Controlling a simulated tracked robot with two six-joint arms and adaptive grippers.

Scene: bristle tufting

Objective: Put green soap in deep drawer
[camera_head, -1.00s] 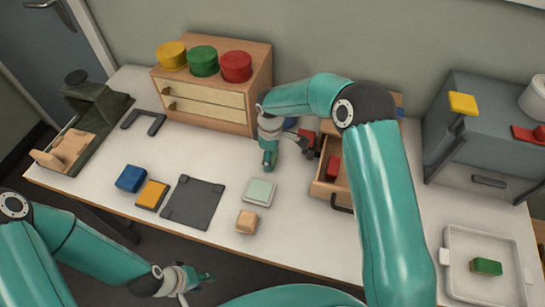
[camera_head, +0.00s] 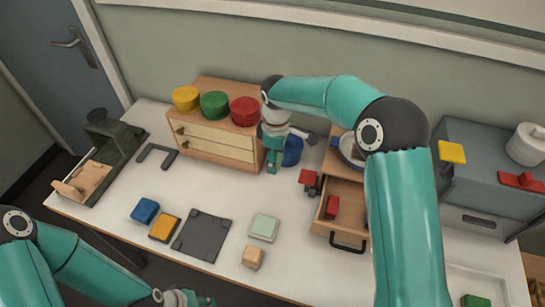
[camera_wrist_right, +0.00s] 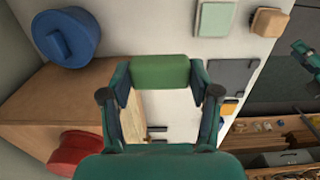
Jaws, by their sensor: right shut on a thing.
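My right gripper (camera_head: 272,165) is beside the right end of the small wooden chest, above the table. In the right wrist view it is shut on a green block (camera_wrist_right: 160,72), held across its fingertips; this looks like the green soap. Another green block (camera_head: 475,300) lies at the bottom right, partly cut off. A wooden drawer (camera_head: 322,228) stands open with a red block (camera_head: 332,207) inside; part of it is hidden by my right arm. My left gripper (camera_head: 180,299) is at the bottom edge, cut off, its jaws unclear.
The wooden chest (camera_head: 212,147) has closed drawers and yellow, green and red round lids on top. A blue pot (camera_head: 293,152) is behind my right gripper. A grey cabinet (camera_head: 470,170) stands at right. A pale green block (camera_head: 264,228) and dark mat (camera_head: 203,236) lie in front.

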